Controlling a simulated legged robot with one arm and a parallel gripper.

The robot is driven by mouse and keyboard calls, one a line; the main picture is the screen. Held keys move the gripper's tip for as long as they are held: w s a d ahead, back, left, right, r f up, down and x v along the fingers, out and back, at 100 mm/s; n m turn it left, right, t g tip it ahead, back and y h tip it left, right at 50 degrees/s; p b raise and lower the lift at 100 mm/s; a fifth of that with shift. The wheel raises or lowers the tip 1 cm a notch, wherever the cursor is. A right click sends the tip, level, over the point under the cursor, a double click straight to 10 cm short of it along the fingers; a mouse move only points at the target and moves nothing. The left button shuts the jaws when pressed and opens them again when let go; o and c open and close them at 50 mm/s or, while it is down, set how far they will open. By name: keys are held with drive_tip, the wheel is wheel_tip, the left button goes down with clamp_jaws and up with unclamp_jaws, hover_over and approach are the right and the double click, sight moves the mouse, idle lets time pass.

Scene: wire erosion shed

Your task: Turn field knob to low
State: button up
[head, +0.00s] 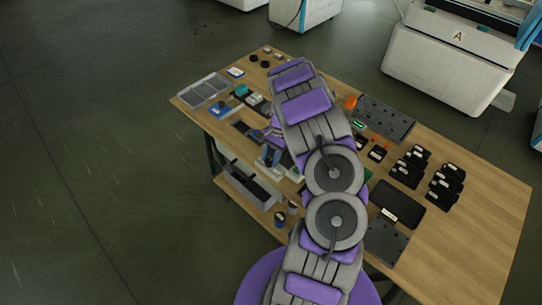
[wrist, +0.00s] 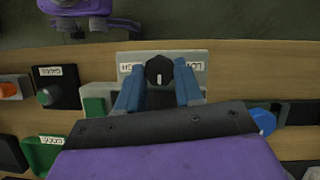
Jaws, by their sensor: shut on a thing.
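The field knob (wrist: 159,71) is black and round with a pale line on the side facing my gripper. It sits in the middle of a light grey plate (wrist: 126,57) with a white label on either side of it. The labels look upside down and are partly covered by my fingers. My gripper (wrist: 159,80) has its two blue fingers closed on the knob, one on each side. In the head view my gripper (head: 271,157) reaches the near edge of the table, and my arm hides the knob there.
In the wrist view, a labelled black box (wrist: 65,87), a green block (wrist: 95,92) and a blue round part (wrist: 263,121) lie close by. In the head view, a grey tray (head: 205,89) stands at the table's left, and a dark flat panel (head: 397,204) lies at right. The table's right end is clear.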

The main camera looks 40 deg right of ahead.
drive_tip(key=shift+w+a+r+n+p, duration=0.1)
drive_tip(key=shift+w+r+n+p, duration=0.1)
drive_tip(key=shift+n+p, duration=0.35)
drive_tip(key=shift+n+g+p, duration=0.25)
drive_tip(key=shift+g+p, duration=0.05)
drive_tip(key=shift+p, duration=0.4)
drive_tip(key=shift+w+f+n+g+h+p, duration=0.1)
drive_tip(key=shift+n+g+h+p, duration=0.45)
drive_tip(key=shift+n+p, duration=1)
drive_tip(key=shift+n+b, duration=0.45)
drive_tip(key=shift+n, duration=0.2)
drive_tip(key=o, duration=1)
drive_tip(key=shift+o, duration=0.2)
drive_tip(key=shift+a, duration=0.1)
drive_tip(key=shift+f, duration=0.1)
